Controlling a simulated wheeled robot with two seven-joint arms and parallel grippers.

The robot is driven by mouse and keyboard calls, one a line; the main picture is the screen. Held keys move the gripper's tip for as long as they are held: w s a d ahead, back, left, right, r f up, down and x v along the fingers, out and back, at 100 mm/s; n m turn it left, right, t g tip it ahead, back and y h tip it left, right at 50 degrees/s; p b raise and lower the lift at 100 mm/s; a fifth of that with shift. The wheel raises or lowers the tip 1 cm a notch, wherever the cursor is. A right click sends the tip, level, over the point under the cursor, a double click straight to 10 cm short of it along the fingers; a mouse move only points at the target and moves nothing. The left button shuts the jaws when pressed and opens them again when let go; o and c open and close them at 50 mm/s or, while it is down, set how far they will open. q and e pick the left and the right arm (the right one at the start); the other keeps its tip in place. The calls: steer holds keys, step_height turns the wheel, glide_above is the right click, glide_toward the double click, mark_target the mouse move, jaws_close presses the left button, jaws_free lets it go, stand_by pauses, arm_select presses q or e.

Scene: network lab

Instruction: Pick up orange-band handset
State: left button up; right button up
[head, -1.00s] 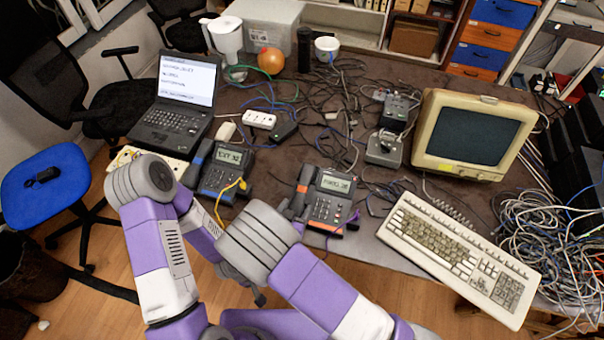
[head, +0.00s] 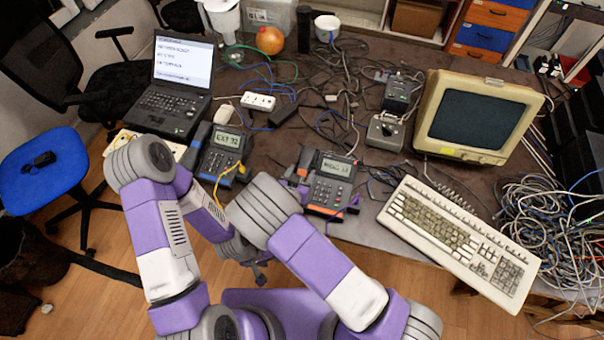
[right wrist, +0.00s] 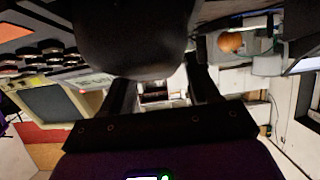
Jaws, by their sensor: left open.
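The orange-band handset (head: 304,163) rests in the cradle on the left side of the right-hand desk phone (head: 330,185). Its lower part is partly hidden by my right arm's grey joint. My left gripper (head: 262,278) is small in the head view, open and empty, below the table's front edge and apart from the handset. My right gripper is hidden in the head view.
A second desk phone (head: 222,155) with a yellow cable stands to the left. A cream keyboard (head: 460,245) and a CRT monitor (head: 475,120) are on the right. A laptop (head: 175,95) is at the left. Loose cables cover the table middle. Tangled cables (head: 545,230) lie at far right.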

steer(key=c, duration=1)
